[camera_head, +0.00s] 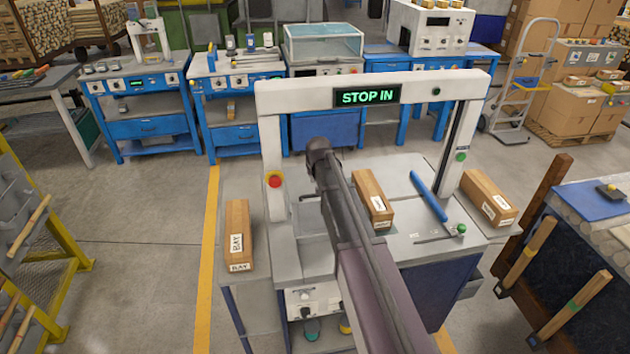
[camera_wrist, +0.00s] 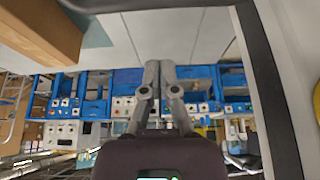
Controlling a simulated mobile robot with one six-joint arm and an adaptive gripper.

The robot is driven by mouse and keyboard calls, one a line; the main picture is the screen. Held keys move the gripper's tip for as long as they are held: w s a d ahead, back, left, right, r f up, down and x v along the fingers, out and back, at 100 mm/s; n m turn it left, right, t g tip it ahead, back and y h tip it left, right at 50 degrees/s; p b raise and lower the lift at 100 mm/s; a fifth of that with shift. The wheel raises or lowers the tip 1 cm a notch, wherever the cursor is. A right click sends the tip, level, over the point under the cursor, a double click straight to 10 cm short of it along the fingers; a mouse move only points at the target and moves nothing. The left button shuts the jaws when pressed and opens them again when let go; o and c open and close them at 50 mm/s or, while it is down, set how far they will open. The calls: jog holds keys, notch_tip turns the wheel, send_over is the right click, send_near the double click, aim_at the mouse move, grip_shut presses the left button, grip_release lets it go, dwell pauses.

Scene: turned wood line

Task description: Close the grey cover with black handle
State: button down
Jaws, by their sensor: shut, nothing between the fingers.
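The white gate-shaped machine (camera_head: 370,92) with a "STOP IN" display stands in the middle of the head view. Grey panels lie on its bed (camera_head: 400,172); I cannot make out for certain which is the grey cover, and no black handle is clear. My arm reaches in under the gate and hides part of the bed. My gripper is at the arm's far end, its fingers hidden in the head view. In the wrist view my gripper (camera_wrist: 160,68) is shut and empty, with grey panels (camera_wrist: 165,32) beyond its fingertips.
A wooden block (camera_head: 374,198) lies on the bed right of my arm, beside a blue bar (camera_head: 428,195). Labelled blocks lie at left (camera_head: 238,236) and right (camera_head: 488,197). A red stop button (camera_head: 274,180) is on the left post. Blue workbenches (camera_head: 140,105) stand behind.

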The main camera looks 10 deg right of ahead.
aim_at(317, 213)
jog(key=shift+s+f+b, duration=0.3)
jog(key=shift+s+f, duration=0.15)
jog(key=shift+s, duration=0.4)
jog(key=shift+s+f+b, duration=0.3)
jog(key=shift+s+f, duration=0.1)
jog(key=shift+s, duration=0.45)
jog(key=shift+a, duration=0.15)
jog(key=shift+s+r, duration=0.15)
jog(key=shift+s, duration=0.2)
